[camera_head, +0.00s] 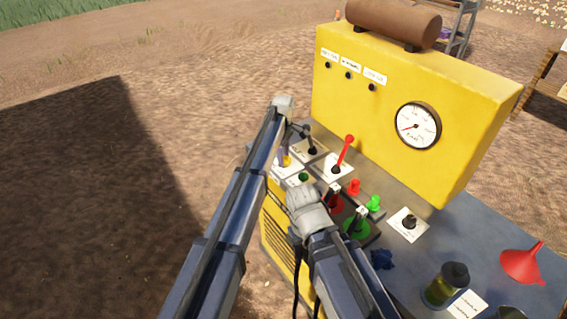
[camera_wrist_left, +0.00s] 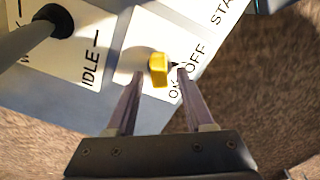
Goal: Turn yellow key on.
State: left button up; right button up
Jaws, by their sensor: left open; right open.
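The yellow key (camera_wrist_left: 158,69) stands on a white plate (camera_wrist_left: 150,35) marked ON and OFF in the left wrist view. My left gripper (camera_wrist_left: 160,74) is open, with one finger on each side of the key. Small gaps show between the fingers and the key, so the gripper is not shut on it. In the head view the key (camera_head: 286,160) is a small yellow spot below my left wrist, partly hidden. My right gripper (camera_head: 303,190) is low over the panel, close to the left one; its fingertips are hard to make out.
A black lever on an IDLE plate (camera_wrist_left: 85,30) is beside the key. A red lever (camera_head: 345,153), red and green buttons (camera_head: 374,203) and a black knob (camera_head: 409,222) crowd the panel. The yellow gauge housing (camera_head: 450,90) rises behind. A red funnel (camera_head: 522,262) and a jar (camera_head: 445,285) stand right.

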pick_arm(q)
grip_shut()
dwell(0.5)
